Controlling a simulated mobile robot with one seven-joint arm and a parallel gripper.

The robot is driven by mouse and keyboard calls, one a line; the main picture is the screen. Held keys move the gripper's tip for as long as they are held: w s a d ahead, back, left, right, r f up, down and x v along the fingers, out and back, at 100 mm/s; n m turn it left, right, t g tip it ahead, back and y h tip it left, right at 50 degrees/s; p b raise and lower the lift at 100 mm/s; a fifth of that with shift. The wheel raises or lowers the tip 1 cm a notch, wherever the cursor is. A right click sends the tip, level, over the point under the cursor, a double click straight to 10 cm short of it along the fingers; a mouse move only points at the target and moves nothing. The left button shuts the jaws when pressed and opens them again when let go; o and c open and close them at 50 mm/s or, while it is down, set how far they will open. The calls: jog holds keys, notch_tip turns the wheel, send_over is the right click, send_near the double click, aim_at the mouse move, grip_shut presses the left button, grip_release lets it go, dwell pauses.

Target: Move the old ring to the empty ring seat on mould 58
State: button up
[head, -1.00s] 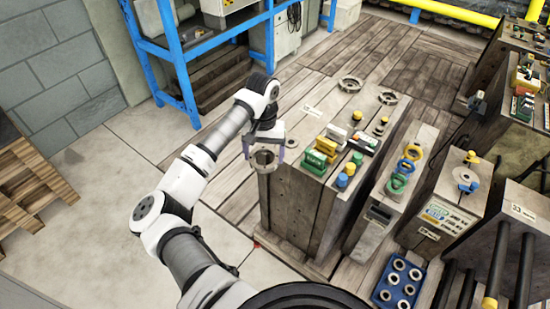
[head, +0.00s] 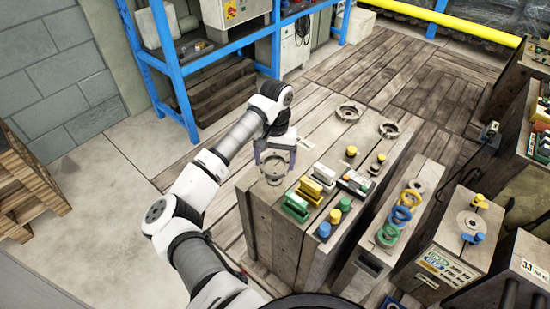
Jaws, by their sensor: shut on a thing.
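My gripper (head: 275,157) has its two fingers on either side of a grey metal ring (head: 273,173), the old ring as far as I can tell. Gripper and ring are over the near left corner of the large grey mould block (head: 278,240). I cannot tell whether the ring touches the block's top. Two more grey ring shapes, one at the far left (head: 349,112) and one at the far right (head: 389,130), are on the same top; I cannot tell whether they are rings or empty seats. No number 58 is readable on any mould.
Green and yellow blocks (head: 308,192) and blue and yellow knobs (head: 334,216) stand on the block's top, right of my gripper. A narrower mould (head: 362,270) with coloured rings (head: 402,214) stands to the right. A blue rack (head: 180,90) stands behind on the left.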

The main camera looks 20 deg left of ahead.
jog(key=shift+f+b, duration=0.6)
jog(key=shift+f, duration=1.7)
jog(key=shift+f+b, duration=0.65)
jog(key=shift+b, duration=1)
dwell(0.4)
jog(key=o, duration=1.3)
jog(key=shift+s, duration=0.1)
jog(key=shift+o, duration=0.2)
